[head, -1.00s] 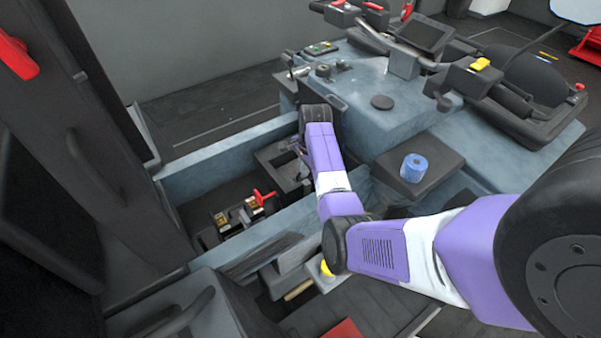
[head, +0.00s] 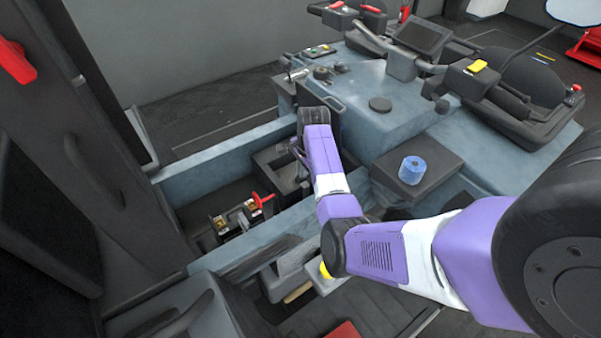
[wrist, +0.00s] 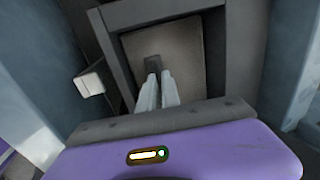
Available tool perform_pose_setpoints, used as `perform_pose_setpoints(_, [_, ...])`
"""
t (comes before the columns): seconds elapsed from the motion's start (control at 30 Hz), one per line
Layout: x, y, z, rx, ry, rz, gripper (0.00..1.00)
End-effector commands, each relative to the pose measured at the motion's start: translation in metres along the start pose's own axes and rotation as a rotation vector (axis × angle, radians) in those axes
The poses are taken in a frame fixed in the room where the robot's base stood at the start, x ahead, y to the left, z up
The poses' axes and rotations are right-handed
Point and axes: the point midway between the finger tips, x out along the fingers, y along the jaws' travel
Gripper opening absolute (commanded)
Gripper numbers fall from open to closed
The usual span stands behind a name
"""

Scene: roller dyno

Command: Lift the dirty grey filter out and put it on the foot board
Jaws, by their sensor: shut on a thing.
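The dirty grey filter (wrist: 185,65) shows in the wrist view as a grey-brown square panel inside a dark frame (wrist: 122,62). A small dark tab (wrist: 153,64) stands up from it. My gripper (wrist: 155,80) is shut on the filter by this tab, with both pale fingers close together. In the wrist view the filter still lies within the frame's outline; I cannot tell whether it is raised. In the head view my arm hides the fingers and the filter. The foot board cannot be made out for certain.
A red-handled part (head: 262,199) and terminals lie in the open bay on the left. Blue-grey walls edge the bay. A pale block (wrist: 89,83) is left of the frame.

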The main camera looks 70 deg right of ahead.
Motion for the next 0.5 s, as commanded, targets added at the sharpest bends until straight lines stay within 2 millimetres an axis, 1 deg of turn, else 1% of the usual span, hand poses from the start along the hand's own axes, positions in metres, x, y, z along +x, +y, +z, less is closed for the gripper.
perform_pose_setpoints(0.07, [-0.005,-0.002,0.0,0.0,0.001,-0.003,0.0])
perform_pose_setpoints(0.17, [-0.017,-0.005,0.0,0.0,0.002,-0.005,0.0])
perform_pose_setpoints(0.4, [-0.062,-0.015,0.0,-0.001,0.001,-0.005,0.0])
perform_pose_setpoints(0.5, [-0.079,-0.018,0.0,-0.001,0.002,-0.005,0.0])
